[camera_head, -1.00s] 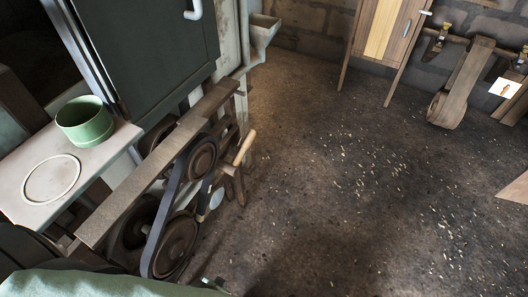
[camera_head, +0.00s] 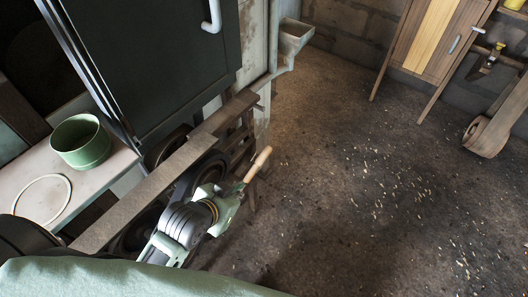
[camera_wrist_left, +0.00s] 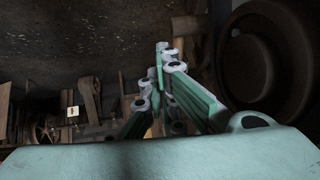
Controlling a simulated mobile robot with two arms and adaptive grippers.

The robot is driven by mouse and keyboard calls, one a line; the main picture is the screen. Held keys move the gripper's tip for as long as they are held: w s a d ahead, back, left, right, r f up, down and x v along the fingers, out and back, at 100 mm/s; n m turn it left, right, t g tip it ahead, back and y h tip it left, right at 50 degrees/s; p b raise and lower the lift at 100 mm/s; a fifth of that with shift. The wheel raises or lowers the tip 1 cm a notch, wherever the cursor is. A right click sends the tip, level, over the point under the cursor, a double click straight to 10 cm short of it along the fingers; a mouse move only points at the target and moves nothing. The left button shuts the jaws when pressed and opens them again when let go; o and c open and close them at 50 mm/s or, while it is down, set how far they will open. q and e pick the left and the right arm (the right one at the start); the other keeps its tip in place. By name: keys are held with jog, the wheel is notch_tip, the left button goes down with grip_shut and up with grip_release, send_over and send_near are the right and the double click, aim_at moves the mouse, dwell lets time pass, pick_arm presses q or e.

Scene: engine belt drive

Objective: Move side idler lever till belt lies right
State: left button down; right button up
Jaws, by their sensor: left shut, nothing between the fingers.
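The side idler lever shows its pale wooden handle (camera_head: 259,163) in the head view, to the right of the belt drive. Its lower part is hidden behind my left gripper. My left gripper (camera_head: 236,191) is shut and empty, close to the handle's lower end; I cannot tell whether it touches. The upper pulley (camera_head: 207,168) shows in part above my arm. My arm covers most of the belt and the lower pulley, so how the belt lies cannot be seen. In the left wrist view, the gripper's fingers (camera_wrist_left: 163,48) are together and a dark round pulley (camera_wrist_left: 262,65) is at the right.
A long beam (camera_head: 150,192) runs above the drive. A green pot (camera_head: 80,142) and a pale ring (camera_head: 42,200) are on a light table (camera_head: 110,165) at the left. A dark cabinet (camera_head: 150,60) stands behind. The floor at the right is open, with scattered chips.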

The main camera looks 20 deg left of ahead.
pick_arm(q)
jog(key=w+r+m+t+h, duration=0.1)
jog(key=w+r+t, duration=0.3)
jog(key=w, duration=0.3)
send_over(264, 153)
jog(key=s+d, duration=0.1)
jog(key=s, duration=0.2)
notch_tip(264, 153, down, 7)
jog(key=shift+w+f, duration=0.1)
jog(key=shift+f, duration=0.15)
pick_arm(e)
jog(key=shift+w+a+r, duration=0.1)
jog(key=shift+w+r, duration=0.05)
jog(key=shift+w, duration=0.2)
